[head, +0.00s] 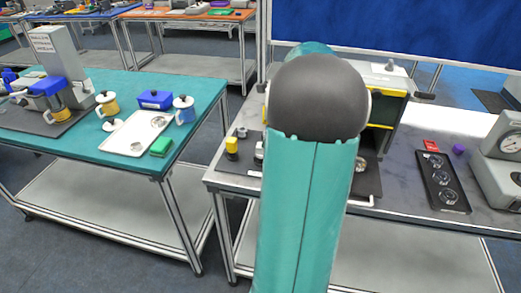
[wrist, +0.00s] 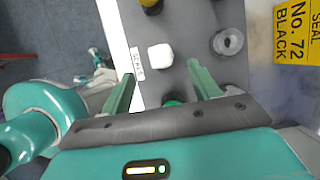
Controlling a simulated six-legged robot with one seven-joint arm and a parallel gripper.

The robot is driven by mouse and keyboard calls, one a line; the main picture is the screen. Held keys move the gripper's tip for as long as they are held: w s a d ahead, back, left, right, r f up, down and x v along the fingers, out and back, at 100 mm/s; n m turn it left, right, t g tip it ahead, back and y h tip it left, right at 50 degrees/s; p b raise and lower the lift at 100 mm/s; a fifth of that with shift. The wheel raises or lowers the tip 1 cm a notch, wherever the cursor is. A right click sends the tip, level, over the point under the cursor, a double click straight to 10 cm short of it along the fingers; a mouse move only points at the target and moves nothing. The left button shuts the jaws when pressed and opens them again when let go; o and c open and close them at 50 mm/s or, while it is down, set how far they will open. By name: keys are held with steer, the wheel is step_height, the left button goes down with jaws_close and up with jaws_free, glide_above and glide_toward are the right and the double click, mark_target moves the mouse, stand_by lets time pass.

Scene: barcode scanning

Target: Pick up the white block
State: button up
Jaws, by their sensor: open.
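How far above the block the fingers are, I cannot tell. In the head view my arm hides the gripper and most of the area around the block.
A round metal part (wrist: 227,42) lies right of the block, and a yellow-and-black piece (wrist: 151,5) lies beyond it. A green round thing (wrist: 172,99) shows between the fingers. In the head view, a black tray (head: 443,183) and a gauge device (head: 503,150) stand at right.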

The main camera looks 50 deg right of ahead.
mark_target(261, 150)
steer(key=x, duration=0.6)
steer(key=shift+w+f, duration=0.25)
steer(key=shift+f, duration=0.1)
steer(key=shift+c, duration=0.4)
steer(key=c, duration=1)
